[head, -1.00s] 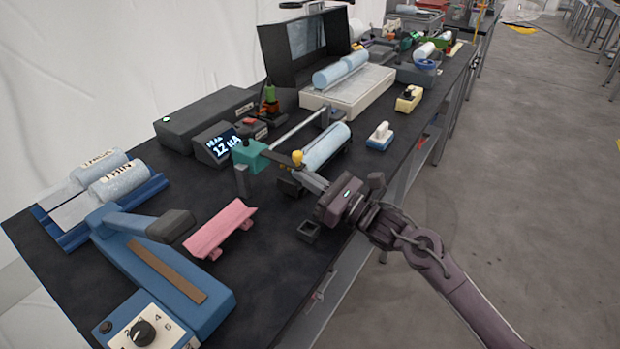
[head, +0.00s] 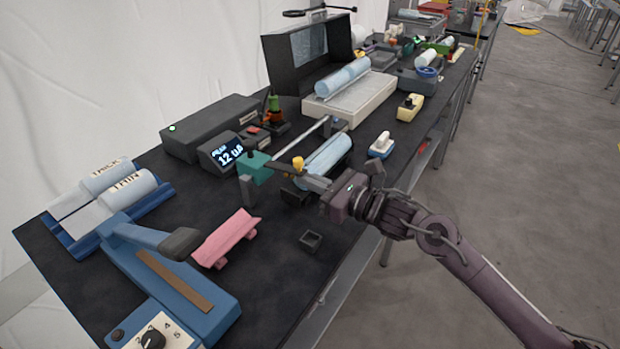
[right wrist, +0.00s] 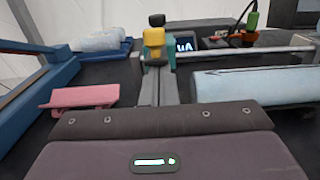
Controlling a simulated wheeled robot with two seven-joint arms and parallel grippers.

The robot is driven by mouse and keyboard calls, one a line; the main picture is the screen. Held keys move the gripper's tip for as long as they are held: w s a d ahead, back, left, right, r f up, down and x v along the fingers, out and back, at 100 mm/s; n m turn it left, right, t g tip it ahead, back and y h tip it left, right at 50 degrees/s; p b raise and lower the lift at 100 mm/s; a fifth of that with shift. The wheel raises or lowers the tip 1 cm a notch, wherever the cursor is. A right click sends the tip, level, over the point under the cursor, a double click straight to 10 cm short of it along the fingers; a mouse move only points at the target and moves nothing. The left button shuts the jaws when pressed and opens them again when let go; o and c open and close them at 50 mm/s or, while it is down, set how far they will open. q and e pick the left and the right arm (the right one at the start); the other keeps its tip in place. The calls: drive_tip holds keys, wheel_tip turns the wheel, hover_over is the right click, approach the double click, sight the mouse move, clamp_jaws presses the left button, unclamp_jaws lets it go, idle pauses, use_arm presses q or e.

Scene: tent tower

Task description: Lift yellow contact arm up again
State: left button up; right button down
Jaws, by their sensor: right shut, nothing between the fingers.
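The contact arm's yellow knob (head: 297,163) sits close to the teal block (head: 254,168). A pale rod (head: 300,138) runs from that block toward the back right. In the right wrist view the yellow knob (right wrist: 155,46) has dark parts above and below it, just beyond my fingertips. A light blue roll (head: 326,158) lies beside the fingers. My left gripper is out of view.
A display (head: 222,152) reads 12 uA beside a long grey box (head: 210,128) with a green light. Table is clear around the small box.

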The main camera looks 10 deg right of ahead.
sight(294, 168)
drive_tip(key=r+g+h+p, duration=0.2)
drive_tip(key=r+p, duration=0.1)
drive_tip(key=w+a+r+g+h+p, duration=0.1)
drive_tip(key=r+g+h+p, duration=0.1)
drive_tip(key=r+p, duration=0.1)
drive_tip(key=w+a+r+g+h+p, duration=0.1)
drive_tip(key=r+p, duration=0.1)
drive_tip(key=p, duration=0.3)
drive_tip(key=shift+w+a+r+g+h, duration=0.15)
drive_tip(key=shift+w+r+g+h, duration=0.05)
drive_tip(key=shift+r+g+h, duration=0.2)
drive_tip(key=shift+w+a+r+g+h+p, duration=0.3)
drive_tip(key=shift+w+a+g+h+p, duration=0.1)
drive_tip(key=shift+g+h+p, duration=0.15)
drive_tip(key=shift+f, duration=0.35)
drive_tip(key=shift+r, duration=0.15)
drive_tip(key=shift+d+r, duration=0.1)
drive_tip(key=shift+r, duration=0.05)
drive_tip(key=shift+s+r, duration=0.1)
drive_tip(key=shift+r, duration=0.5)
drive_tip(key=shift+r+p, duration=0.1)
drive_tip(key=shift+p, duration=0.2)
